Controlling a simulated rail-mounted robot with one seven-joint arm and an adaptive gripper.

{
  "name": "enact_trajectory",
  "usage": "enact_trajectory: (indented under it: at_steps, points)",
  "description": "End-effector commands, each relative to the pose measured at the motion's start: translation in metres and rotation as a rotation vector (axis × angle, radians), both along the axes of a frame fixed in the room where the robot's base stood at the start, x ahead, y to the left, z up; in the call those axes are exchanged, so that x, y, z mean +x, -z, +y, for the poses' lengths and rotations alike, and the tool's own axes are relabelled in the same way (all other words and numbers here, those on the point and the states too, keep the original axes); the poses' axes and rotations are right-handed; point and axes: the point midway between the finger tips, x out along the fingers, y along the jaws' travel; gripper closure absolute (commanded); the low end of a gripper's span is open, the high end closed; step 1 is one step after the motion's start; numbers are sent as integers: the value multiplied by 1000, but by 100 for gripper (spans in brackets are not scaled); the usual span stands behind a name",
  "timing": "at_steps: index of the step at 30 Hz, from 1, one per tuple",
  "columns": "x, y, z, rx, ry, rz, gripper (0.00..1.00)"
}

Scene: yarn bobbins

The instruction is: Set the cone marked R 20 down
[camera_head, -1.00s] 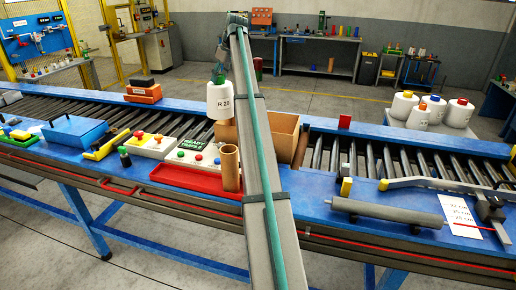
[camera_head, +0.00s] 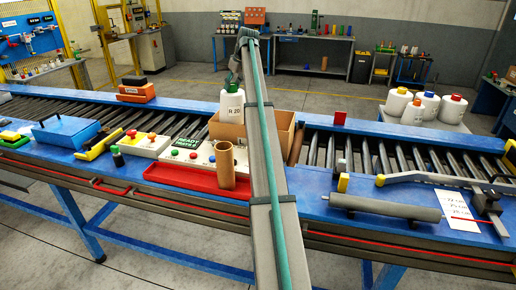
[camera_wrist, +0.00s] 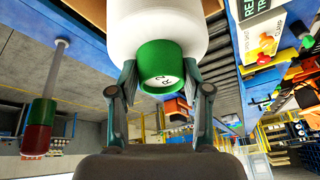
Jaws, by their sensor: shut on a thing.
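The cone marked R 20 (camera_head: 232,106) is white with a green top, and its label faces the head camera. It is upright at the open cardboard box (camera_head: 284,128), its lower part overlapping the box's left side in the head view. I cannot tell whether its base touches anything. My gripper (camera_head: 235,84) is shut on the cone's green top from above, partly hidden behind my arm. In the wrist view, both fingers of my gripper (camera_wrist: 160,88) close around the green cap (camera_wrist: 162,66), below the white body.
A brown cardboard tube (camera_head: 225,165) stands in front, by a red tray (camera_head: 190,183). A button panel (camera_head: 186,156) lies left of the box. Several white cones, one of them marked (camera_head: 413,113), stand at the back right. A grey roller (camera_head: 385,207) lies on the right front rail.

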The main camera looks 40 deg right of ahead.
Motion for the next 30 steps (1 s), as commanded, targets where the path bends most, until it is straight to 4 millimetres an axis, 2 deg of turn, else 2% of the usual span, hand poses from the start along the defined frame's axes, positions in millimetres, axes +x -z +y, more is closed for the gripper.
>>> enact_trajectory:
  at_steps: [3, 11, 18, 26, 30]
  points:
    - [2, 18, 0, 0, 31, -2, 100]
    - [4, 40, -1, 0, 53, -1, 100]
    - [3, 76, 0, 0, 53, -1, 100]
    - [3, 97, -1, 0, 52, -2, 100]
    - [3, 114, -1, 1, 53, -1, 100]
